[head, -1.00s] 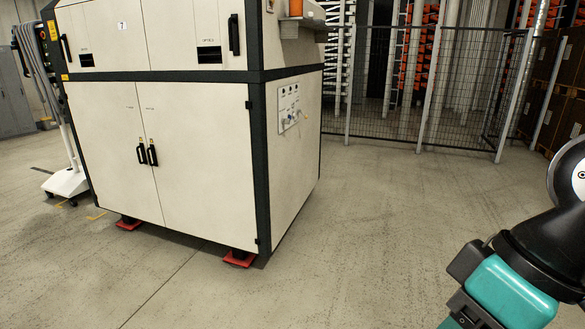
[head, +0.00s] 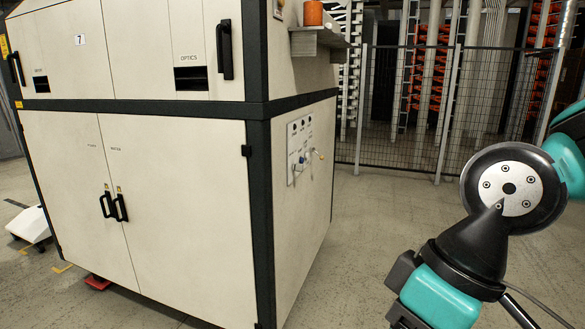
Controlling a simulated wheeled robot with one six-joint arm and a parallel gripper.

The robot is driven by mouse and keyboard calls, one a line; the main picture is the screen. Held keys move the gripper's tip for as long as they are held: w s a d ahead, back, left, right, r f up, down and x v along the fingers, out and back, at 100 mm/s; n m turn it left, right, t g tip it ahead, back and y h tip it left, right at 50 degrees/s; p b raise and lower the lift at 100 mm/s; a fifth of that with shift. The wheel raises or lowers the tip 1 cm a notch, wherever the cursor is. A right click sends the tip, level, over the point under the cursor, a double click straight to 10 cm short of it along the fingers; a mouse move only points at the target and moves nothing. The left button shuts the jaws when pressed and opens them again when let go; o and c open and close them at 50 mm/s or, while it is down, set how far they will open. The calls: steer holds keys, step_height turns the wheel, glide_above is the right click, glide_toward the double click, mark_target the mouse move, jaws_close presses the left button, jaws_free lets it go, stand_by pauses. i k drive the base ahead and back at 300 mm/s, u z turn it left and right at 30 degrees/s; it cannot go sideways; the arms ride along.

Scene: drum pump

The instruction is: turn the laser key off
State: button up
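A small light control panel (head: 300,135) is on the right side face of the large cream cabinet (head: 185,210). It carries dark round fittings along its top and several small fittings below, some blue and one yellowish at its right edge. Which of these is the laser key is too small to tell. My arm shows at the right of the head view, in teal and black, with a round grey joint cap. The fingers of my gripper are not clearly visible. The arm is apart from the cabinet and its panel.
A grey shelf (head: 318,40) with an orange cylinder (head: 313,13) juts out above the panel. A black mesh fence (head: 400,110) stands behind. Bare floor lies between cabinet and fence. A white wheeled base (head: 30,224) is at the far left.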

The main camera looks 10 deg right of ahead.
mark_target(297, 167)
steer(key=z, duration=0.75)
steer(key=i, duration=0.75)
steer(key=z, duration=0.8)
steer(key=i, duration=0.7)
steer(key=u, duration=0.6)
steer(key=i, duration=0.9)
steer(key=u, duration=0.8)
